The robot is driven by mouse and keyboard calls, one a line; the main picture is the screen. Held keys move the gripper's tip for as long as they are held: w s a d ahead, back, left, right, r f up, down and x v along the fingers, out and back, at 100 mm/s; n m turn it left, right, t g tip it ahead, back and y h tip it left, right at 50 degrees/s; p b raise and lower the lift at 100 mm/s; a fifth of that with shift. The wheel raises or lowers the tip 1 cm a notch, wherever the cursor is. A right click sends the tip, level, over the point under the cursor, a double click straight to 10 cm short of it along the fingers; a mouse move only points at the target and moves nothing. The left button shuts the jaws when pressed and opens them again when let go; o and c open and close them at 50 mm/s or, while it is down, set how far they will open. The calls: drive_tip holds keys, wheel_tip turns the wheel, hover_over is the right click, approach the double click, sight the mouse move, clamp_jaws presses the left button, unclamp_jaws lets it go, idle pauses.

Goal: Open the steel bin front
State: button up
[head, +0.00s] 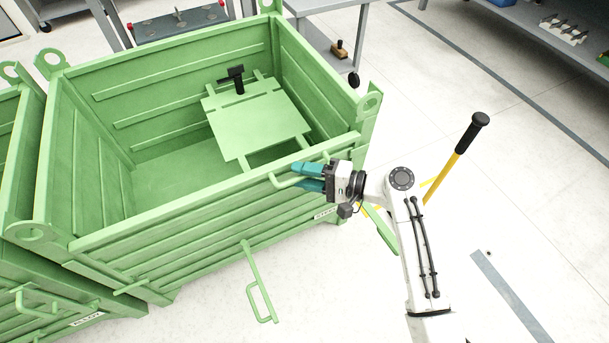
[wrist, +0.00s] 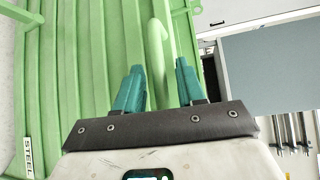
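The green steel bin (head: 190,235) stands open-topped at the centre left in the head view, its front wall facing me. A label reading STEEL (wrist: 28,155) shows on that front in the wrist view. A green bar handle (head: 285,182) sticks out near the top of the front, towards its right end. My gripper (head: 305,177) is at this handle; in the wrist view (wrist: 160,70) its teal fingers stand apart, with the handle (wrist: 156,45) between them and gaps on both sides. The front wall is upright.
A green panel (head: 260,115) with a black fitting (head: 235,76) is in the bin. A second green bin (head: 30,270) stands close on the left. A green lever (head: 260,295) juts out below the front. A yellow pole with black grip (head: 468,140) stands right. Floor in front is clear.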

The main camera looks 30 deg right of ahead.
clamp_jaws()
idle(0.4)
